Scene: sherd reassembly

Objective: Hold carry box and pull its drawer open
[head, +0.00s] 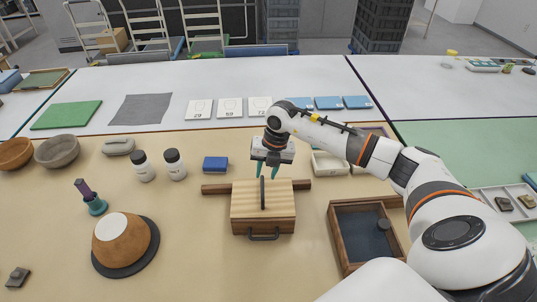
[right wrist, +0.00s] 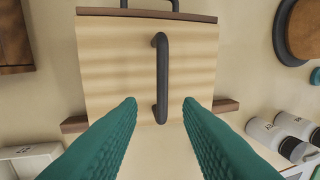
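The carry box (head: 247,210) is a light wooden box with a dark bar handle (head: 263,194) on its top and a dark drawer pull (head: 263,236) on its front face. It stands in the middle of the table, its drawer looking shut. My right gripper (head: 267,172) is open above the back part of the box, pointing down. In the right wrist view its green fingers (right wrist: 160,101) are spread on either side of the top handle (right wrist: 162,75), without visible contact. The drawer pull also shows at that view's top edge (right wrist: 150,4). My left gripper is not in view.
A brown wooden bar (head: 216,189) juts out from both sides of the box at its back. A dark tray (head: 369,238) lies to the right, a clay bowl on a dark disc (head: 143,257) to the left. White bottles (head: 144,166) and a blue block (head: 215,163) stand behind.

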